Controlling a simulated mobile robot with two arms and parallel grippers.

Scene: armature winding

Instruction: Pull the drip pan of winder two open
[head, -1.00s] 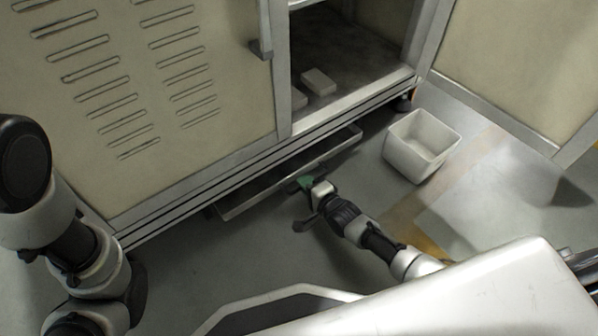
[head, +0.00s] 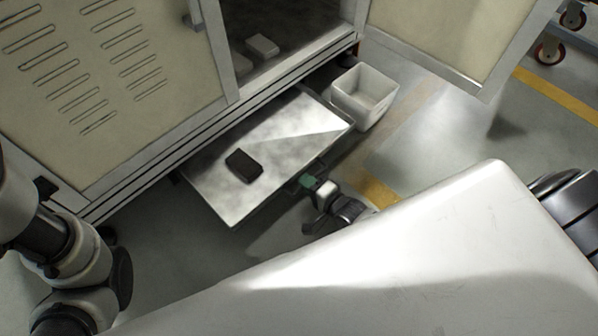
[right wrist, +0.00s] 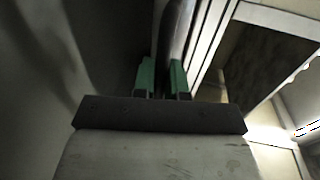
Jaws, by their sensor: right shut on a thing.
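The drip pan (head: 290,130) is a flat, shiny grey tray low under the winder cabinet (head: 110,90). It sticks well out from beneath the cabinet's bottom frame. A small dark block (head: 244,166) lies on it. My right gripper (head: 307,182) is at the pan's front edge, with green fingertips. In the right wrist view its green fingers (right wrist: 162,77) are shut on a dark bar (right wrist: 175,35), apparently the pan's front handle; the grip itself is partly hidden. My left arm shows at the left of the head view, but its gripper does not.
A white open bin (head: 363,95) stands on the floor close to the pan's right corner; I cannot tell whether they touch. The cabinet door (head: 455,40) hangs open at upper right. A wheeled cart (head: 550,50) is beyond it. Floor in front of the pan is clear.

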